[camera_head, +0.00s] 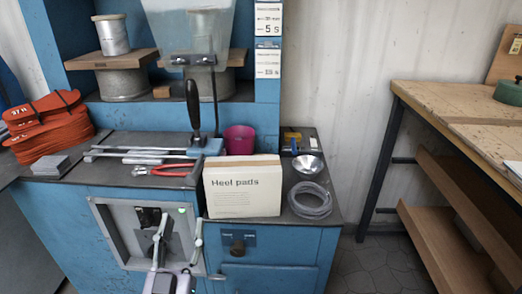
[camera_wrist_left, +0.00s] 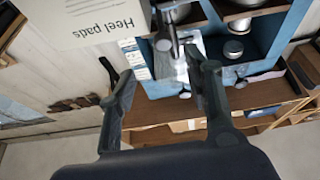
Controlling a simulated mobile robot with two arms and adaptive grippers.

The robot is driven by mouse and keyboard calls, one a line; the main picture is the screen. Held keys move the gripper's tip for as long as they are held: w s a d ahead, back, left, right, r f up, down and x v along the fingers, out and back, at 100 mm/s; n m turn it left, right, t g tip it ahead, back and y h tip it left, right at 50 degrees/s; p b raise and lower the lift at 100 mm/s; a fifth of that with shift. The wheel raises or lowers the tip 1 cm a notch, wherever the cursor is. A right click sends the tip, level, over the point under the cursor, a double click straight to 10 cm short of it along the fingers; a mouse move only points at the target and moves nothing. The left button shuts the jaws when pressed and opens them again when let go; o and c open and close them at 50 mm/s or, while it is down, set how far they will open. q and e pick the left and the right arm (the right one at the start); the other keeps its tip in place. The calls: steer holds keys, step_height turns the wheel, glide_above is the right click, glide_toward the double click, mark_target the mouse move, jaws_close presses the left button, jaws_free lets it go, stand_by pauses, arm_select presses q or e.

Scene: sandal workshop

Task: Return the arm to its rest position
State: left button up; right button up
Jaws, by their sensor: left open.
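My left gripper (camera_head: 180,222) comes up from the bottom of the head view, in front of the grey-framed panel of the blue cabinet. In the left wrist view its two dark fingers (camera_wrist_left: 160,64) are spread apart with nothing held between them. The fingers appear clear of the bench-top items. My right gripper is in neither view.
A white "Heel pads" box (camera_head: 242,190) stands at the bench's front edge, beside a coil of clear tubing (camera_head: 310,200). Red-handled pliers (camera_head: 165,170), an orange stack (camera_head: 45,125) and a pink cup (camera_head: 239,139) are also there. A wooden table (camera_head: 450,105) stands right.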

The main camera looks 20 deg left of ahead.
arm_select(q)
steer(key=s+d+f+m+g+h, duration=0.1)
steer(key=d+f+g+h, duration=0.2)
steer(key=f, duration=0.7)
steer(key=d+f+m+g+h, duration=0.15)
steer(key=f+g, duration=0.25)
steer(key=f, duration=0.5)
steer(key=s+d+f+m+g+h, duration=0.15)
steer(key=d+f+g, duration=0.25)
steer(key=f, duration=0.6)
steer(key=s+a+f+g+p, duration=0.2)
steer(key=s+f+g+p, duration=0.6)
steer(key=s+f, duration=0.85)
steer(key=s+a+f+m+g+y+p, duration=0.1)
steer(key=s+a+f+p, duration=0.1)
steer(key=s+p, duration=0.8)
steer(key=s+f, duration=0.1)
steer(key=s, duration=0.4)
steer(key=shift+a+f+g, duration=0.2)
steer(key=shift+g, duration=0.2)
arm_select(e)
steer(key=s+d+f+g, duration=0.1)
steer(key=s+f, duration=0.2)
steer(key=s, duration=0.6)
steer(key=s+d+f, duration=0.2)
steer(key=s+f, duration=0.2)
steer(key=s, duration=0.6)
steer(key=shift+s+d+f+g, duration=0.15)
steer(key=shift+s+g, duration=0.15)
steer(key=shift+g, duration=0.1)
